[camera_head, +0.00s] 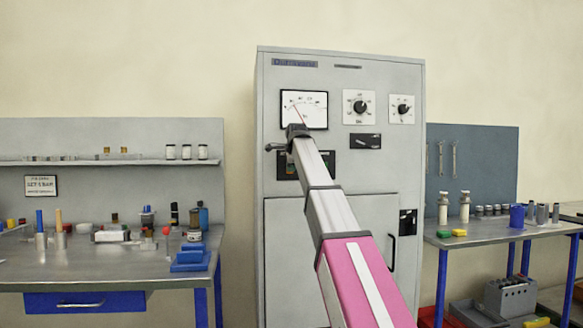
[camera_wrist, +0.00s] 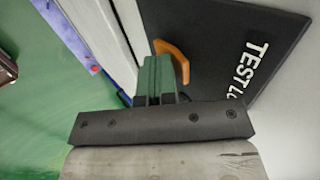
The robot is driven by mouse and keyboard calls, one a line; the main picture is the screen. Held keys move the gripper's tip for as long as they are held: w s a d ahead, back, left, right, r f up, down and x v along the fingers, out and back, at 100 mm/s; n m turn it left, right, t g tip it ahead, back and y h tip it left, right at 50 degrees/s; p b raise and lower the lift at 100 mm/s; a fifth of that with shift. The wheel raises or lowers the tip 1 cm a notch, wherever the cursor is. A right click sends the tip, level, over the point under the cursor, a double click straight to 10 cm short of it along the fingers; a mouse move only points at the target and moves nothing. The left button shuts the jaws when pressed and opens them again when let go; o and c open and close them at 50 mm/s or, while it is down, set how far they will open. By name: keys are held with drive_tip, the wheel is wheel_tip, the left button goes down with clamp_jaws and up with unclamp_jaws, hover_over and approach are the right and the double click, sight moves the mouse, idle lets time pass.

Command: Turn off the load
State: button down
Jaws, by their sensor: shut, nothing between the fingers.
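A black plate (camera_wrist: 235,35) with white lettering that reads "TEST LO", cut off, fills the upper right of the wrist view. An orange lever (camera_wrist: 181,56) stands on it. My gripper (camera_wrist: 156,73) is shut and empty, its green-faced fingers together just left of the lever. The fingertips overlap the lever's near edge in the picture; I cannot tell whether they touch it. In the head view my gripper (camera_head: 274,147) is at the left front of the grey cabinet (camera_head: 344,235), below the meter (camera_head: 304,110). There my arm hides part of a dark panel (camera_head: 287,165), and the orange lever cannot be made out.
The cabinet front also has two knobs (camera_head: 359,107), a black switch plate (camera_head: 366,141) and a door handle (camera_head: 392,252). A cluttered bench (camera_head: 110,265) stands left and another bench (camera_head: 500,232) right. Crates lie under the right bench.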

drive_tip(key=shift+w+r, duration=0.15)
drive_tip(key=shift+r, duration=0.8)
